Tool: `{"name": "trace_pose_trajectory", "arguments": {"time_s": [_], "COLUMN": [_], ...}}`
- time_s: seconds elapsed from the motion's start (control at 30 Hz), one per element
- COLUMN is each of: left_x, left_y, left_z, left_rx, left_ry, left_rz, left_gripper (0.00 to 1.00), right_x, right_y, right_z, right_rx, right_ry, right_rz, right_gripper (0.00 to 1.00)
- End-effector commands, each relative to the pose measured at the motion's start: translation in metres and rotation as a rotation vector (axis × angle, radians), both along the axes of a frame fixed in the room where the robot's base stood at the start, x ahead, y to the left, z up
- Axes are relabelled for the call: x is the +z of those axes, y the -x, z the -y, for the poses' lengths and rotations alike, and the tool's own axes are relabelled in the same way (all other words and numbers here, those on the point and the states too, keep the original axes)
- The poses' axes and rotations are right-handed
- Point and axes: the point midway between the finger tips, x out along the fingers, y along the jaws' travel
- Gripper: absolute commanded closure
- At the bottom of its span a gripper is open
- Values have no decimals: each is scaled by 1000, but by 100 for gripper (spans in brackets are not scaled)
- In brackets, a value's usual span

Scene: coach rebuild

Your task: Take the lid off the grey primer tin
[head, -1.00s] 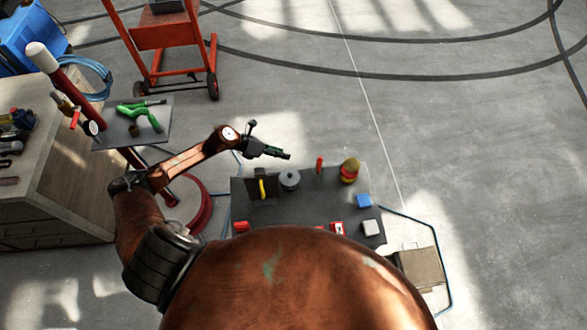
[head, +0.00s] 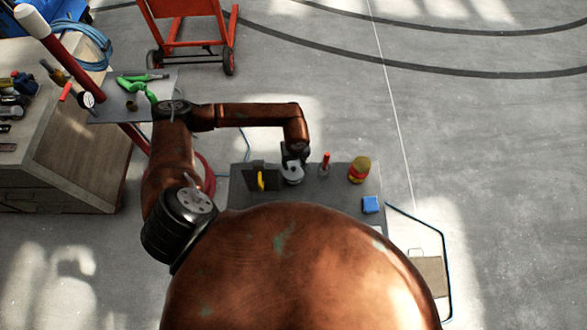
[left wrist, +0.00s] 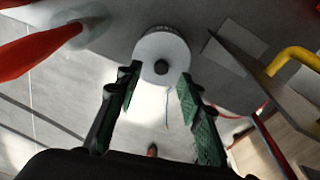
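The grey primer tin (head: 293,178) stands on the dark grey tabletop (head: 330,192), partly covered by my left gripper in the head view. In the left wrist view the tin (left wrist: 150,46) shows from above, its round pale lid on, with a dark knob (left wrist: 161,67) on the lid. My left gripper (head: 295,160) points down over the tin. In the left wrist view its green-padded fingers (left wrist: 158,88) are spread apart with nothing between them; the knob lies just beyond the gap between the tips. My right gripper is not in view.
A blue block (head: 370,204) lies nearer me. Open floor lies beyond.

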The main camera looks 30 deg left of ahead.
Motion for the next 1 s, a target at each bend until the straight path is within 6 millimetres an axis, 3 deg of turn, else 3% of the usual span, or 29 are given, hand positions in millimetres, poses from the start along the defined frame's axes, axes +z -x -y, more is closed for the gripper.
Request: {"name": "trace_pose_trajectory", "arguments": {"time_s": [0.07,0.2,0.5,1.0], "left_x": [-11,-28,-34,-34], "left_y": [1,-1,-1,-2], "left_z": [-2,-3,-4,-4], "left_rx": [4,5,4,5], "left_ry": [2,2,2,2], "left_rz": [-5,-3,-1,-1], "left_gripper": [65,65,65,100], "right_x": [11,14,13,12], "right_y": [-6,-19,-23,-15], "right_z": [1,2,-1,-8], "right_rx": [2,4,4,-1], "right_ry": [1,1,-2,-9], "right_rz": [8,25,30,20], "right_gripper": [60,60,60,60]}}
